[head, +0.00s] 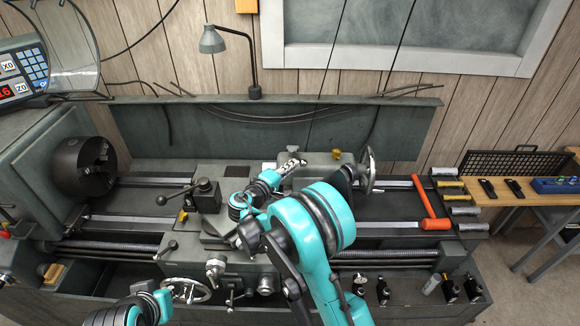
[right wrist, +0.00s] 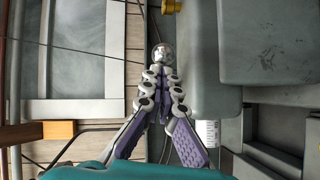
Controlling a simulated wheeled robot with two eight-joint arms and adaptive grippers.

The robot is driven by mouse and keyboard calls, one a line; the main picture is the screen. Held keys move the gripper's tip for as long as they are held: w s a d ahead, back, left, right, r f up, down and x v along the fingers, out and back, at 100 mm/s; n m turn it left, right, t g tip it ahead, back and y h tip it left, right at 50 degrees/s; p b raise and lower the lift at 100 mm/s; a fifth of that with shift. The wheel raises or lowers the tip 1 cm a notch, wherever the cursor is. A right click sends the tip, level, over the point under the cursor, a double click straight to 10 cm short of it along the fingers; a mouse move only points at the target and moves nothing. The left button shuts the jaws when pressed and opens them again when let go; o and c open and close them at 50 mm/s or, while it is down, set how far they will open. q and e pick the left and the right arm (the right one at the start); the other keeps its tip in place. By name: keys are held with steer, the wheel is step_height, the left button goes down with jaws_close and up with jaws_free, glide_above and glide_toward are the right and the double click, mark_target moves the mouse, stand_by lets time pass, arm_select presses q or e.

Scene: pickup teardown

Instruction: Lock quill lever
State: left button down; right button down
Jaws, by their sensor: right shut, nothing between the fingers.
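My right gripper (head: 291,164) is over the grey tailstock (head: 320,166) in the head view, partly hidden by my teal arm. In the right wrist view my right gripper (right wrist: 163,75) is shut, its fingers meeting in a point with nothing between them. A shiny round knob (right wrist: 163,54), which looks like the quill lever's end, is just beyond the fingertips. I cannot tell whether they touch it. The lever's shaft is not clear in either view. Only part of my left arm shows at the lower left of the head view, and its fingers are not visible.
The handwheel (head: 369,171) stands right of the tailstock, with a yellow fitting (head: 337,154) nearby. The chuck (head: 84,166) and tool post (head: 205,195) are to the left. An orange-handled tool (head: 436,224) lies on the bed at right. A lamp (head: 212,40) stands behind.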

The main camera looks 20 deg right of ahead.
steer(key=shift+s+d+n+t+y+b, duration=0.15)
steer(key=shift+d+n+t+y+b, duration=0.2)
steer(key=shift+d+n+t+y, duration=0.1)
steer(key=shift+d, duration=0.1)
steer(key=shift+s+d+f+n+t+y+b, duration=0.1)
steer(key=shift+s+d+n+t+y+b, duration=0.05)
steer(key=shift+d+n+t+y+b, duration=0.6)
steer(key=w+d+n+y+b, duration=0.1)
steer(key=d, duration=0.2)
steer(key=w+d+n+t+y+b, duration=0.1)
steer(key=d+y+b, duration=0.1)
steer(key=d, duration=0.1)
steer(key=w+d+n+t+y+b, duration=0.1)
steer(key=d, duration=0.3)
steer(key=shift+w+b, duration=0.2)
steer(key=shift+b, duration=0.2)
steer(key=shift+w+d+b, duration=0.4)
steer(key=shift+w+d, duration=0.5)
steer(key=shift+w, duration=0.25)
